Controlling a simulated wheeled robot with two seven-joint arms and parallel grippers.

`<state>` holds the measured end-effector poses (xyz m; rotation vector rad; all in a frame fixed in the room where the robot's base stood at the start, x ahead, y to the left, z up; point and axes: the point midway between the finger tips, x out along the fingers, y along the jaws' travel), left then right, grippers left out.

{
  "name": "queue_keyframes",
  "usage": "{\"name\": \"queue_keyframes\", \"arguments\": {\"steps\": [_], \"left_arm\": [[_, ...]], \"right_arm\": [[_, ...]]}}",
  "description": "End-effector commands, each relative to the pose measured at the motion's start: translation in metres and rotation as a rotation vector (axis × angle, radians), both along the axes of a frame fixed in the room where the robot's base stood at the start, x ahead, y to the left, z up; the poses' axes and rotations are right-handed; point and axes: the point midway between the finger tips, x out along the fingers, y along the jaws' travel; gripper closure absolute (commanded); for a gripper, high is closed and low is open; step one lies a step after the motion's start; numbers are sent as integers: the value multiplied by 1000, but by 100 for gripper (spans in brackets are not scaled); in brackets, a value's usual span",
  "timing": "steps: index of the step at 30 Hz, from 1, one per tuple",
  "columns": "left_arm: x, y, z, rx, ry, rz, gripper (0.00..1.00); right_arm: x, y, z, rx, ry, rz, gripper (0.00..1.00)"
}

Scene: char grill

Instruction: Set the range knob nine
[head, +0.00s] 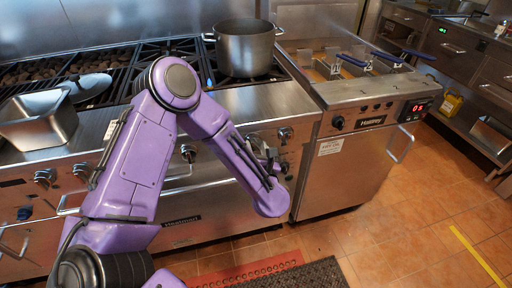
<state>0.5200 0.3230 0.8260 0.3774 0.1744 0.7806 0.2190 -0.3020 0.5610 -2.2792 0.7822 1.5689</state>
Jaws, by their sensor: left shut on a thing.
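The range (235,100) has a row of round black and silver knobs along its front panel. One knob (285,133) is at the panel's right end, and another knob (188,152) is left of my forearm. Two more knobs, a left one (45,177) and its neighbour (82,171), are at the far left. My purple left arm reaches across the range front. Its gripper (264,155) is at the right part of the panel, shut on a range knob that the fingers and wrist mostly hide. I cannot read the knob's setting. My right gripper is not in view.
A large pot (245,48) stands on the back right burner. A metal pan (38,118) sits on the left of the range. A fryer (350,145) with baskets adjoins on the right. A dark mat (290,276) lies on the tiled floor, which is open at right.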

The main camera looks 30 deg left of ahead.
Motion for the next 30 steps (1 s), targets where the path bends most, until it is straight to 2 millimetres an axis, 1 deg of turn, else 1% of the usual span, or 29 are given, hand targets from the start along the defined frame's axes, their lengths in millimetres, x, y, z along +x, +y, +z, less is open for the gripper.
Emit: {"name": "queue_keyframes", "arguments": {"steps": [15, 21, 30], "left_arm": [[0, 0, 1, 272, 321, -2, 79], [0, 0, 1, 338, 398, -1, 79], [0, 0, 0, 381, 450, 0, 79]], "right_arm": [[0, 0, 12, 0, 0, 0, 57], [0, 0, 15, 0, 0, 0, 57], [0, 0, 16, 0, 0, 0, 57]]}}
